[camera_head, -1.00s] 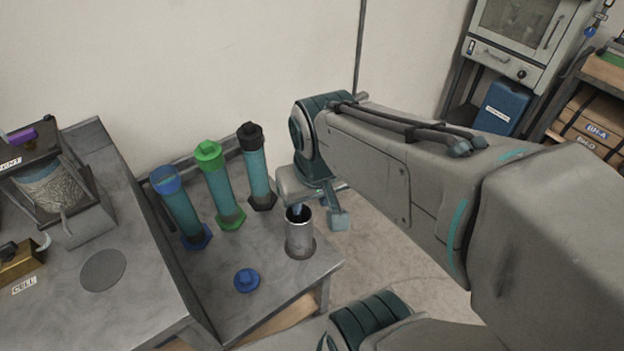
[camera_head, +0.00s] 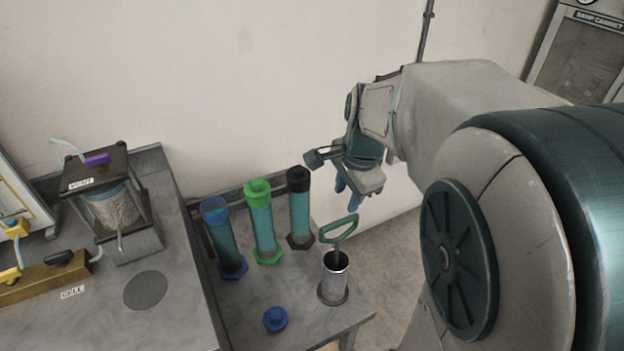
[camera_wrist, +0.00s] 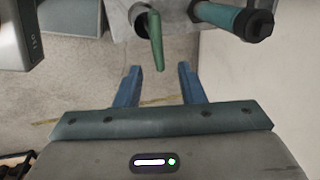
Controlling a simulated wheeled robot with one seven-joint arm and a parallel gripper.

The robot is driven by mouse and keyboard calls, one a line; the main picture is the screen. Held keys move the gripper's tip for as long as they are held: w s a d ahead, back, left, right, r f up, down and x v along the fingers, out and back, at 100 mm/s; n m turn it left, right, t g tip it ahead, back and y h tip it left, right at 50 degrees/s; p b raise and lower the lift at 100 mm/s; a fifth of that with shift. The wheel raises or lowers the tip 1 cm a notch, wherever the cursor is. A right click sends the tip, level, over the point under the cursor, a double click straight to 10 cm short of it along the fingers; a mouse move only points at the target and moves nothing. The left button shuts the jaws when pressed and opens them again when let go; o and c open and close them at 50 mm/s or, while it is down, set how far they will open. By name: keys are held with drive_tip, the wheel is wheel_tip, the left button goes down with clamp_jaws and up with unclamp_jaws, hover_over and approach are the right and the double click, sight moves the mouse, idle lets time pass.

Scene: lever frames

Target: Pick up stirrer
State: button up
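The stirrer (camera_head: 339,231) has a green loop handle on a dark shaft. It stands in a grey metal cup (camera_head: 334,282) at the right end of the low bench, and its lower end is hidden inside the cup. In the wrist view the green handle (camera_wrist: 157,42) is seen edge-on, just beyond the fingertips and roughly centred between them. My gripper (camera_head: 347,205) is above and a little behind the handle, apart from it. In the wrist view its two blue fingers (camera_wrist: 158,70) are spread with nothing between them.
Cylinders with blue (camera_head: 222,240), green (camera_head: 262,225) and black (camera_head: 299,212) tops stand left of the cup. A blue cap (camera_head: 275,319) lies in front on the bench. A framed cell (camera_head: 112,205) stands on the left worktop. The wall is behind.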

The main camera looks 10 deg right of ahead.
sight(340, 222)
drive_tip(key=f, duration=0.4)
drive_tip(key=w+f, duration=0.1)
drive_tip(key=f, duration=0.2)
drive_tip(key=w+f, duration=0.1)
drive_tip(key=f, duration=0.3)
drive_tip(key=shift+a+f+b, duration=0.3)
drive_tip(key=shift+f+b, duration=0.05)
drive_tip(key=shift+b, duration=0.05)
clamp_jaws()
